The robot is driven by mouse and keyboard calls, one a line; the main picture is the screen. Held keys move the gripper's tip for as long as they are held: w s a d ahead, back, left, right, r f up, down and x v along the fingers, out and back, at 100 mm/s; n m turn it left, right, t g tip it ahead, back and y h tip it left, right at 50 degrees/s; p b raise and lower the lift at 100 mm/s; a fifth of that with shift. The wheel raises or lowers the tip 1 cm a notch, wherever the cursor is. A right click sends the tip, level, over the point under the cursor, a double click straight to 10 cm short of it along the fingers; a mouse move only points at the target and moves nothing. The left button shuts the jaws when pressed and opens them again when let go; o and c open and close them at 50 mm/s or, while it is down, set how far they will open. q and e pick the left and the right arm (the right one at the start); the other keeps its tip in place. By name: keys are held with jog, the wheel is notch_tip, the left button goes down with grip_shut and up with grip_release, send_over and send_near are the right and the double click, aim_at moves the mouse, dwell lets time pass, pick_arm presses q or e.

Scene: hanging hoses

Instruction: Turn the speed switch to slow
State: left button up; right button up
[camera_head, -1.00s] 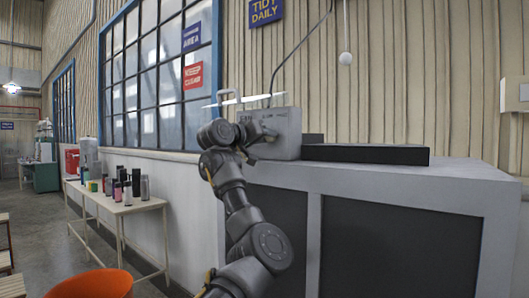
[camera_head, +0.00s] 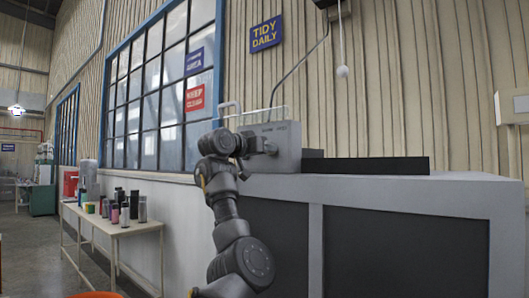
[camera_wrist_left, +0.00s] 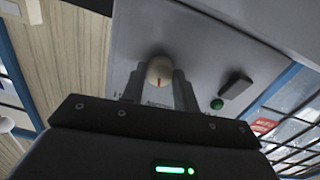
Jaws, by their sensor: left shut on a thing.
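The speed switch is a cream round knob (camera_wrist_left: 160,68) with a red pointer line, on the grey face of a control box (camera_head: 289,134). In the left wrist view the fingers of my left gripper (camera_wrist_left: 160,88) stand on both sides of the knob, shut on it. The red line points roughly toward the gripper. Lettering by the knob is partly hidden by the fingers and too small to read. In the head view my left gripper (camera_head: 268,147) is at the box front and covers the knob. My right gripper is out of view.
A green button (camera_wrist_left: 217,104) and a black block (camera_wrist_left: 237,83) sit beside the knob on the box face. The box stands on a grey counter (camera_head: 400,190), left of a flat black slab (camera_head: 366,166). A white table (camera_head: 125,229) with several bottles stands at left.

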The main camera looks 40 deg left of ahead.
pick_arm(q)
jog(key=o, duration=1)
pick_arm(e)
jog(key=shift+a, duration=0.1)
pick_arm(q)
jog(key=shift+s, duration=0.1)
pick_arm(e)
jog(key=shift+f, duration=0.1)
pick_arm(q)
jog(key=shift+s+b, duration=0.4)
jog(key=s+b, duration=0.4)
jog(key=s, duration=0.6)
jog(key=shift+a+r+b, duration=0.1)
jog(key=shift+r+b, duration=0.05)
jog(key=shift+b, duration=0.25)
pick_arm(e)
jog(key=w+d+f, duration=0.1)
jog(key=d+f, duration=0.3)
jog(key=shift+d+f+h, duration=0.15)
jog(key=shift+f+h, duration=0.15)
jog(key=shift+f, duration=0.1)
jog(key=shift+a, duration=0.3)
